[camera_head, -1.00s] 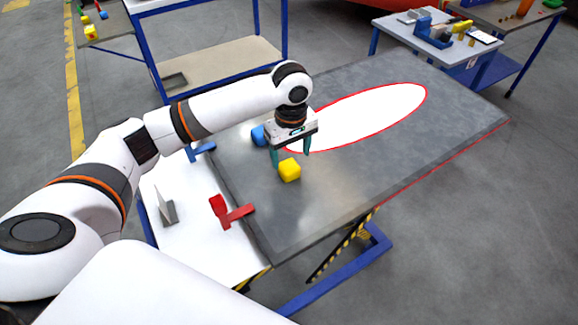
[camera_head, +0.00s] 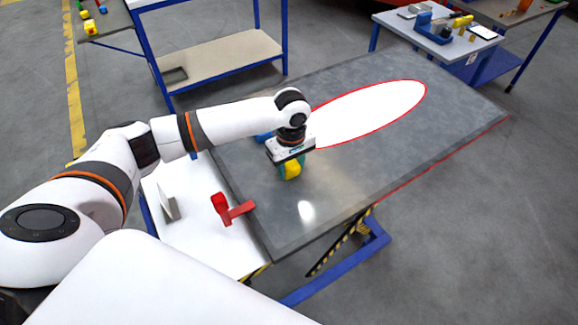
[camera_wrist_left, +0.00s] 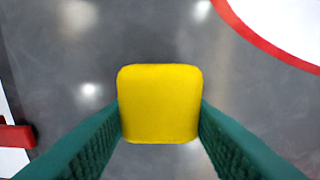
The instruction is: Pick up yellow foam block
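The yellow foam block (camera_head: 292,171) is on the grey tabletop near its left end. My left gripper (camera_head: 292,168) points down over it, with a green finger on either side. In the left wrist view the block (camera_wrist_left: 160,104) fills the gap between the two fingers (camera_wrist_left: 160,118), which touch its left and right sides. The gripper is shut on the block. I cannot tell any gap between the block and the table. My right gripper is not in view.
A blue piece (camera_head: 263,137) is partly hidden behind my left gripper. A red clamp-like piece (camera_head: 232,209) sits at the table's left edge. A white oval with a red outline (camera_head: 370,112) lies on the grey table (camera_head: 330,190). The table's front part is clear.

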